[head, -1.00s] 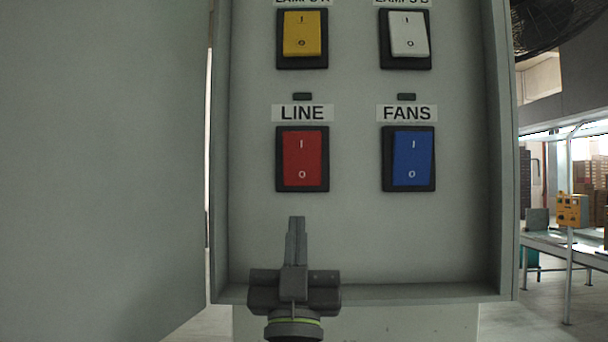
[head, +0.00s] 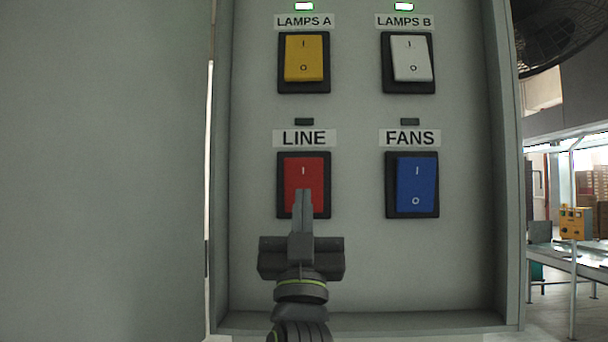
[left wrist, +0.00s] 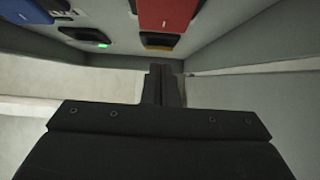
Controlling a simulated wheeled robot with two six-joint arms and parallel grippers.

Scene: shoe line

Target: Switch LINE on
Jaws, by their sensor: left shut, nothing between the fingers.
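The red LINE switch (head: 303,175) sits in a black frame under the LINE label (head: 304,138) on the grey panel. The small lamp above the label (head: 304,122) is dark. My left gripper (head: 302,195) is shut and empty, and its fingertips overlap the lower half of the switch in the head view, hiding its O mark. I cannot tell whether they touch it. In the left wrist view the red switch (left wrist: 168,14) is at the top, beyond the shut fingers (left wrist: 160,72). My right gripper is not in view.
The blue FANS switch (head: 416,184) is to the right, its lamp (head: 410,122) dark. The yellow LAMPS A switch (head: 304,58) and white LAMPS B switch (head: 411,58) are above, with green lamps lit. The cabinet's side walls and open door (head: 100,170) flank the panel.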

